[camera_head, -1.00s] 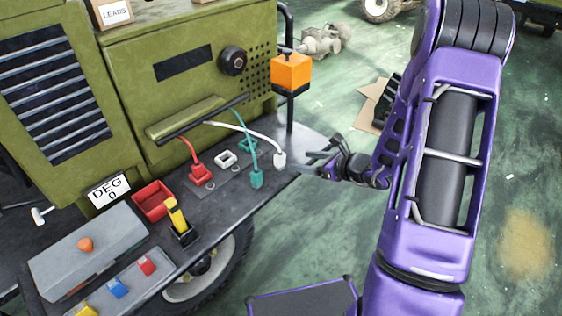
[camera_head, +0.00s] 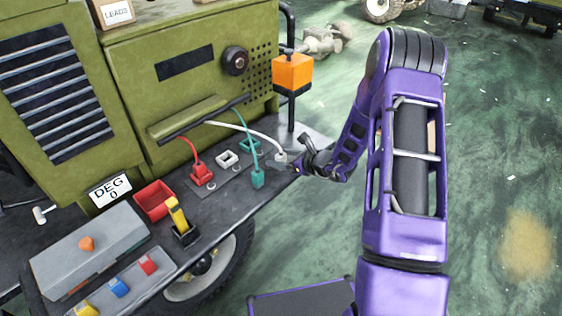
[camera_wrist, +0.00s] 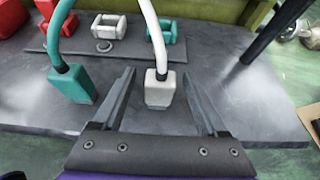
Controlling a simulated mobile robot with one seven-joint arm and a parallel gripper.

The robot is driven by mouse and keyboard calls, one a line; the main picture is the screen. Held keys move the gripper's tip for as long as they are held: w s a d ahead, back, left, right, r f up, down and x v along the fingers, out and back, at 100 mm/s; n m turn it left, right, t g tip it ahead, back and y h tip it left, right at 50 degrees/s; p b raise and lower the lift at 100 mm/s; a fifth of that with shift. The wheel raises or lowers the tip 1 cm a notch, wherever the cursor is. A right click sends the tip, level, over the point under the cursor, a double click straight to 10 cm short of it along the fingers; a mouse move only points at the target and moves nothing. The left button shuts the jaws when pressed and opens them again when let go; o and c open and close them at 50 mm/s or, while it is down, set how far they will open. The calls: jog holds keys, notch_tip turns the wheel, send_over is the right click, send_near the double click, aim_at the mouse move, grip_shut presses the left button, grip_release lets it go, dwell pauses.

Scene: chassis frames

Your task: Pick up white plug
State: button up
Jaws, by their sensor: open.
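The white plug (camera_head: 281,156) stands on the dark metal shelf near its right end, with a white cable rising from it. In the wrist view the plug (camera_wrist: 160,90) sits between the two fingers of my gripper (camera_wrist: 158,92), with gaps on both sides. My gripper (camera_head: 290,167) is open and close in front of the plug in the head view. A teal plug (camera_wrist: 73,83) with its own cable stands just left of the left finger; it also shows in the head view (camera_head: 257,179).
A red plug (camera_head: 201,174) and a white socket frame (camera_head: 227,159) stand further left. A black post (camera_wrist: 265,38) rises right of the gripper. An orange lamp box (camera_head: 292,72) hangs above. A red bin (camera_head: 153,200) and yellow-handled lever (camera_head: 178,217) stand toward the front left.

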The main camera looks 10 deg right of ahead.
grip_shut()
jog(key=shift+r, duration=0.15)
